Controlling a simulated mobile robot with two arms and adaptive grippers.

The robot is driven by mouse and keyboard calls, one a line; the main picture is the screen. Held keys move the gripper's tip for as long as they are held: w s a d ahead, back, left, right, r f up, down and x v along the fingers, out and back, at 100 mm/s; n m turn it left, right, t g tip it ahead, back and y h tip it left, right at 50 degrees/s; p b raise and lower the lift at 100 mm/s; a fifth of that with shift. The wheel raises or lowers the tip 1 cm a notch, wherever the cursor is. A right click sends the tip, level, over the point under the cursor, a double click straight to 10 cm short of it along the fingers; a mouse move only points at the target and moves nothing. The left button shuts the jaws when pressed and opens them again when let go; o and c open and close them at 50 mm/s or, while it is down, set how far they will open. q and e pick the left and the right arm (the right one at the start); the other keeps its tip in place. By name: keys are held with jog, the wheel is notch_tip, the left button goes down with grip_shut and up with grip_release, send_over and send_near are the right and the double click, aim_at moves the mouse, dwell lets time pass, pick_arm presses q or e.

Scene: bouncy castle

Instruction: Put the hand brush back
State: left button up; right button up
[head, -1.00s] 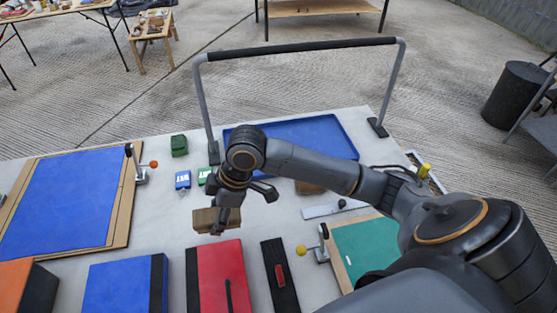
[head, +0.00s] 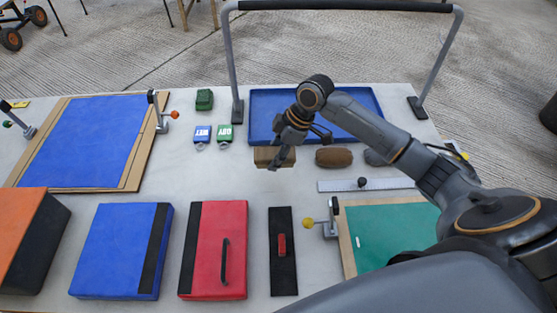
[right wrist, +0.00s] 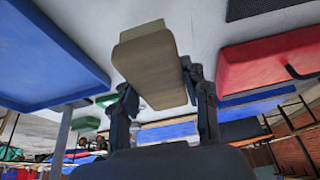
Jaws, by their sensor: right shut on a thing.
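The hand brush (head: 262,156) is a tan, wood-coloured block. My right gripper (head: 298,150) is shut on it, and its fingers hide part of the brush in the head view. The brush is by the front edge of the blue tray (head: 262,104), left of a brown rounded block. In the right wrist view the brush (right wrist: 155,65) sticks out between the two fingers (right wrist: 165,100), with the blue tray (right wrist: 40,60) to its left. Whether it touches the table is hard to tell. My left gripper is not in view.
A grey frame (head: 232,70) stands over the tray. A steel ruler (head: 400,184) and red pad (head: 215,260) are nearer.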

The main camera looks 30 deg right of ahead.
jog(key=shift+w+d+f, duration=0.35)
jog(key=shift+w+f, duration=0.05)
jog(key=shift+f, duration=0.2)
jog(key=shift+w+d+f, duration=0.35)
jog(key=shift+f, duration=0.2)
jog(key=shift+w+d+f+p, duration=0.15)
jog(key=shift+f+p, duration=0.15)
jog(key=shift+f, duration=1.5)
jog(key=shift+f, duration=0.1)
jog(key=o, duration=1.3)
jog(key=v, duration=1.2)
